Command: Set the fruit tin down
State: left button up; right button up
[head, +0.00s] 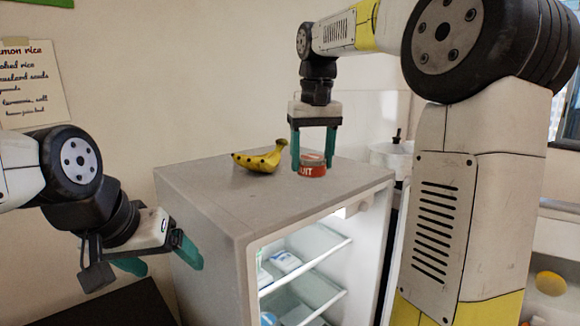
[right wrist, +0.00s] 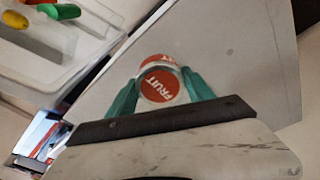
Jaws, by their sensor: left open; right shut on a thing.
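The fruit tin (head: 312,168) is a short red can with white lettering, at the top of the fridge (head: 225,200) in the head view. My right gripper (head: 313,160) points down with its teal fingers shut on the tin's sides. The tin's red lid (right wrist: 160,85) shows between the fingers in the right wrist view. The tin looks upright and at or very near the fridge top; I cannot tell whether it touches. My left gripper (head: 160,264) is open and empty, left of the fridge and lower than its top.
A bunch of bananas (head: 260,160) lies on the fridge top just left of the tin. The fridge front is open, showing glass shelves (head: 310,290) with a few packages. A whitish pot (head: 392,155) stands behind at the right. The front left of the fridge top is clear.

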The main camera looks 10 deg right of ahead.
jog(key=w, duration=0.7)
jog(key=shift+w+a+f, duration=0.35)
jog(key=shift+w, duration=0.05)
jog(key=shift+f, duration=1.75)
jog(key=shift+f, duration=0.1)
jog(key=o, duration=1.6)
